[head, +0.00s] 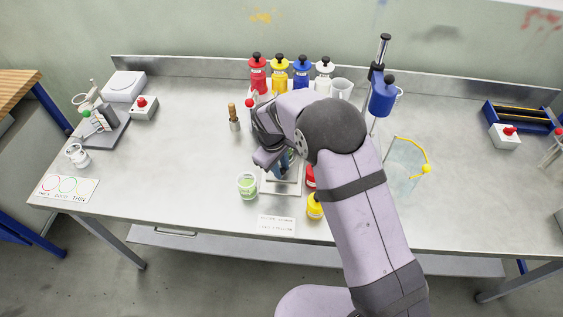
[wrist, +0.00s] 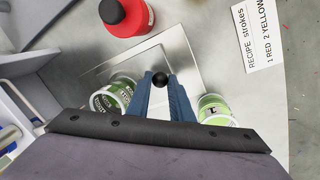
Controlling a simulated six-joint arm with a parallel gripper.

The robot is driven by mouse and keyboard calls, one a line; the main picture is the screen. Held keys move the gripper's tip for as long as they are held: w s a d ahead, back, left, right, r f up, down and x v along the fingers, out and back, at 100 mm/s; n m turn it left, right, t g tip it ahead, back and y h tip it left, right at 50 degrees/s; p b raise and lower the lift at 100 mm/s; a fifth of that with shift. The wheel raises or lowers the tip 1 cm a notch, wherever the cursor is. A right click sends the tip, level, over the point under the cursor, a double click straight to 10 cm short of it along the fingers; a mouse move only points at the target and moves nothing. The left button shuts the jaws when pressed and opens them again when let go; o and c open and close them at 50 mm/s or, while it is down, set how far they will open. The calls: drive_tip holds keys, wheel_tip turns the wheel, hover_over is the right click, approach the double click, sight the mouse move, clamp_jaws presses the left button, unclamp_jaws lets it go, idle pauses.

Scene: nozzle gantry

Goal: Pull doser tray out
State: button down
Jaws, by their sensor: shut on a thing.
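The doser tray (head: 281,189) is a flat pale-grey square plate on the bench, partly hidden under my arm in the head view. In the wrist view its raised pale edge (wrist: 186,50) shows ahead of my fingers. In the head view my gripper (head: 283,172) points down over the tray, and the knob is hidden there. How the knob joins the tray is not clear.
A green-labelled cup (head: 248,185) stands left of the tray. In the wrist view cups (wrist: 116,95) (wrist: 214,109) flank my fingers. A red container (head: 310,177), a yellow one (head: 315,207) and a recipe card (head: 277,224) are close by.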

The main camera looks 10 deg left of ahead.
drive_tip(key=s+b, duration=0.1)
drive_tip(key=s, duration=0.8)
drive_tip(key=c, duration=1.6)
unclamp_jaws()
drive_tip(key=shift+r, duration=0.1)
drive_tip(key=r, duration=0.2)
drive_tip(key=r+b, duration=0.1)
drive_tip(key=r, duration=0.1)
drive_tip(key=s+r+b, duration=0.1)
drive_tip(key=r, duration=0.2)
drive_tip(key=shift+a, duration=0.4)
